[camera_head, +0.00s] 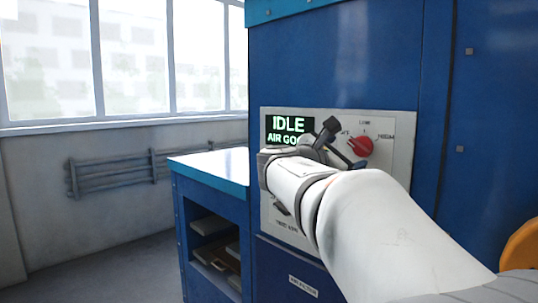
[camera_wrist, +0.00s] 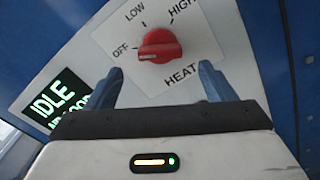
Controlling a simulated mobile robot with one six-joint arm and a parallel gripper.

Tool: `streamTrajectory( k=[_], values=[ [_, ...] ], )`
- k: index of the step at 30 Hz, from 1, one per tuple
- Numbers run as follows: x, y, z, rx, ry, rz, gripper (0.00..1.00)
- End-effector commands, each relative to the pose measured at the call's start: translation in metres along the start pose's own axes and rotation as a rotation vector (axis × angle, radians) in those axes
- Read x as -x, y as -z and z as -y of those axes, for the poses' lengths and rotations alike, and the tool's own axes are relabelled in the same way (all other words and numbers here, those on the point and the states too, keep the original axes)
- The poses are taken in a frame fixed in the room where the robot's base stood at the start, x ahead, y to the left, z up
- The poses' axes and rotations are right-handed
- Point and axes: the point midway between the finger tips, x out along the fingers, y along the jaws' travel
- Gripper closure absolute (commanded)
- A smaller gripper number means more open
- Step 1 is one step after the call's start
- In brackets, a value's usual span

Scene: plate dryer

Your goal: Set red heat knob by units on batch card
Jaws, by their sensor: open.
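The red heat knob (camera_head: 361,146) is on the light control panel (camera_head: 404,131) of the blue dryer. In the wrist view the knob (camera_wrist: 159,45) sits among the labels OFF, LOW and HIGH, with HEAT below it. Its grip bar lies roughly toward OFF; the exact pointer is hard to tell. My gripper (camera_head: 340,146) is open and empty in front of the panel, just left of the knob in the head view. In the wrist view its two blue fingers (camera_wrist: 157,80) stand apart, below the knob and not touching it. I cannot identify a batch card.
A display (camera_head: 288,130) reads IDLE and AIR GO..., partly covered by my gripper. Another control at the panel's lower left is partly hidden by my arm. A blue cabinet (camera_head: 209,172) with open shelves stands left. An orange rounded thing (camera_head: 522,248) is at the right edge.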

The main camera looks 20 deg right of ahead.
Motion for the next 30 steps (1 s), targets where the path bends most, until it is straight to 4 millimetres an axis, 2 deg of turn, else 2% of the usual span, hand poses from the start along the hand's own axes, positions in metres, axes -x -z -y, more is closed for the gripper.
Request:
streamTrajectory(
  k=[9, 13, 24, 30],
  values=[
    [-0.050, 0.000, 0.001, 0.000, 0.005, 0.000, 0.24],
    [-0.064, 0.000, 0.001, -0.001, 0.003, -0.001, 0.24],
    [-0.071, 0.001, 0.000, -0.002, -0.001, -0.003, 0.24],
    [-0.071, 0.001, 0.000, -0.002, -0.001, -0.003, 0.39]
  ],
)
